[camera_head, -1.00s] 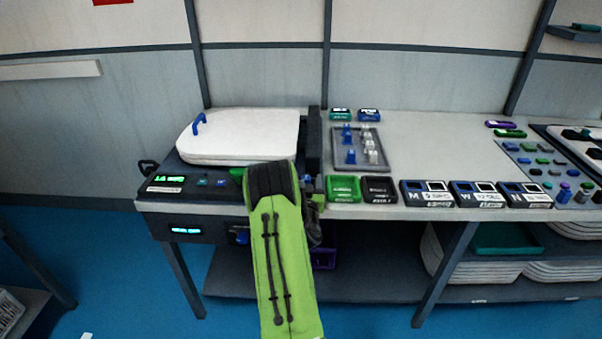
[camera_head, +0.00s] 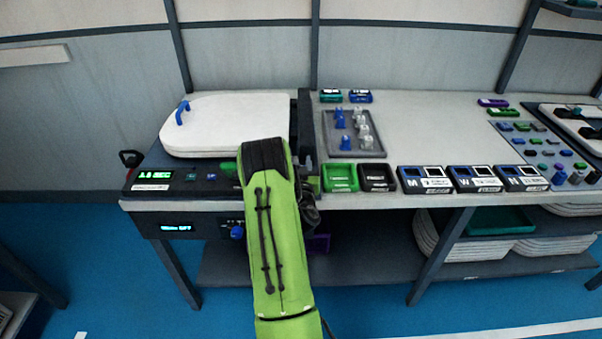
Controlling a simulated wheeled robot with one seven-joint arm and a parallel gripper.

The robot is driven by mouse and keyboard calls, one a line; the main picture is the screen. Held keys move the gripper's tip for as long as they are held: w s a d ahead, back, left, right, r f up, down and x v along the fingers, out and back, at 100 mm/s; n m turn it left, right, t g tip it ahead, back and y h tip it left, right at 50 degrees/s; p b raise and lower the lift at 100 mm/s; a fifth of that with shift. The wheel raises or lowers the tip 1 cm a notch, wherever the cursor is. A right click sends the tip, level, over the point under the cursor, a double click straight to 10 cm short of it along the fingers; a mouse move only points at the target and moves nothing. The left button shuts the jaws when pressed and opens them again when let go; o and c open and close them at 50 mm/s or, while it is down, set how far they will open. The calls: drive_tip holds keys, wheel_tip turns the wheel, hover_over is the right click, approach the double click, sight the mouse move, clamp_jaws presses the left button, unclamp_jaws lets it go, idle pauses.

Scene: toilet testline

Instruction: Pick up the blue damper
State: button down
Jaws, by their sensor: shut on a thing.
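A blue damper (camera_head: 340,118) stands in the far left part of the grey tray (camera_head: 380,146) on the bench. Another blue damper (camera_head: 344,142) stands nearer the front of the same tray. Clear-topped pieces (camera_head: 363,129) stand in a row to their right. My green and black arm reaches up over the bench's front edge, left of the tray. My gripper cannot be made out behind the arm, so what it holds is hidden.
A machine with a white lid (camera_head: 232,122) stands left. A green bin (camera_head: 340,178) and a black bin (camera_head: 377,178) sit before the tray, with labelled boxes (camera_head: 425,180) to their right. The bench behind the boxes is clear. A dark panel with small parts (camera_head: 540,150) lies far right.

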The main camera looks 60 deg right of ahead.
wheel_tip(320, 180, up, 10)
drive_tip(key=p, duration=0.8)
